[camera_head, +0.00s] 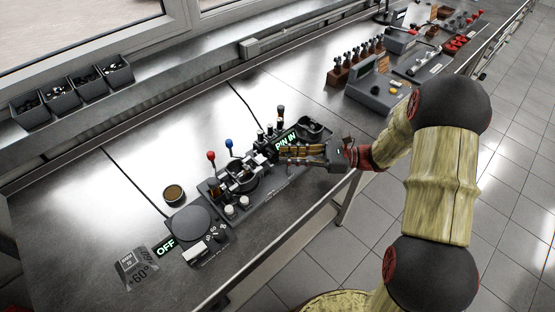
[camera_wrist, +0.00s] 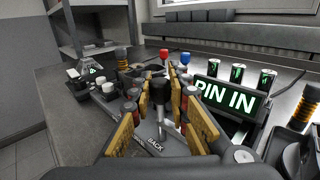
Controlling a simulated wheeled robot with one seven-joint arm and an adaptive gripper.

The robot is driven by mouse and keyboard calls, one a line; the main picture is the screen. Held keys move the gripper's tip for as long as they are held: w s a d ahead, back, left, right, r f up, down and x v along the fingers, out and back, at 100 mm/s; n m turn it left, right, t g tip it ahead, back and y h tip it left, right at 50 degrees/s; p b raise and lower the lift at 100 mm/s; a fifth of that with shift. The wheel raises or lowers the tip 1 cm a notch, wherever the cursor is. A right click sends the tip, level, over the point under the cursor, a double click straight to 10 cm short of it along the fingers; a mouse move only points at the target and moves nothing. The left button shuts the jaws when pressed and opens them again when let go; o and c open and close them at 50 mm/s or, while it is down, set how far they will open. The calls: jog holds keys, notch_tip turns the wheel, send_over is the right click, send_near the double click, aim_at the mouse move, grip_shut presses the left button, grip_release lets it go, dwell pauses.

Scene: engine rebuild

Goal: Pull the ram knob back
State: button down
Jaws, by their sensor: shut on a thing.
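My gripper (camera_head: 288,153) reaches in from the right over the bench fixture (camera_head: 240,178) in the head view. In the wrist view its gold-padded fingers (camera_wrist: 160,108) are closed around the ram knob (camera_wrist: 159,92), a grey metallic piece that shows partly between them. The word BACK is lettered on the fixture surface just below the fingers in the wrist view. The fingers hide much of the knob and its slide. A lit PIN IN sign (camera_head: 286,141) stands right beside the gripper; it also shows in the wrist view (camera_wrist: 225,98).
A red-topped lever (camera_head: 211,156) and a blue-topped lever (camera_head: 228,143) stand left of the gripper. A round dark plate (camera_head: 188,222) and an OFF sign (camera_head: 165,246) lie farther left. Small bins (camera_head: 60,92) line the back ledge. Bare bench (camera_head: 120,205) is free at the left.

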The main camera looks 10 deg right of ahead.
jog(key=shift+w+d, duration=0.15)
jog(key=c, duration=2)
grip_release()
jog(key=shift+d, duration=0.1)
jog(key=shift+o, duration=1.4)
jog(key=shift+o, duration=0.2)
jog(key=s+d, duration=0.2)
jog(key=d, duration=0.9)
jog(key=shift+s+d, duration=0.15)
jog(key=shift+d, duration=0.25)
